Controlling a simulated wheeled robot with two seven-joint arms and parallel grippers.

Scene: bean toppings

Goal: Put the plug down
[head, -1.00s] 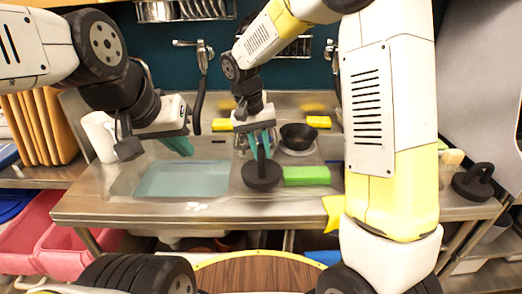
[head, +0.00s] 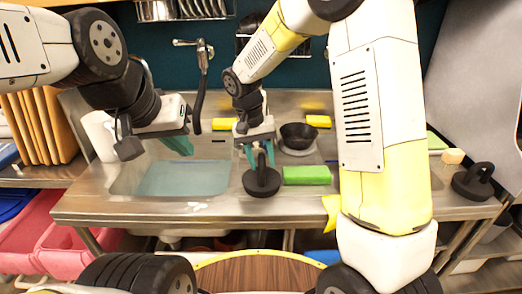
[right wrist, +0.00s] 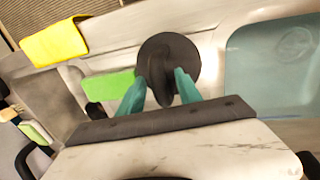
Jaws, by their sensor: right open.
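A black round plug (head: 262,184) with an upright handle sits at the front of the steel counter, between the basin and a green sponge. My right gripper (head: 258,153) is just above and behind it. In the right wrist view, the two teal fingers (right wrist: 160,88) are spread, one on each side of the plug's handle (right wrist: 167,80). The plug's disc (right wrist: 180,48) lies beyond the fingertips. My left gripper (head: 180,146) hangs over the left part of the sink, away from the plug; its finger gap is not clear. A second black plug (head: 474,182) stands at the counter's right end.
The water-filled basin (head: 183,178) is left of the plug. The green sponge (head: 306,175) is close on its right. A black bowl (head: 298,136) and yellow sponges (head: 318,121) stand behind. A yellow cloth (head: 331,212) hangs over the front edge.

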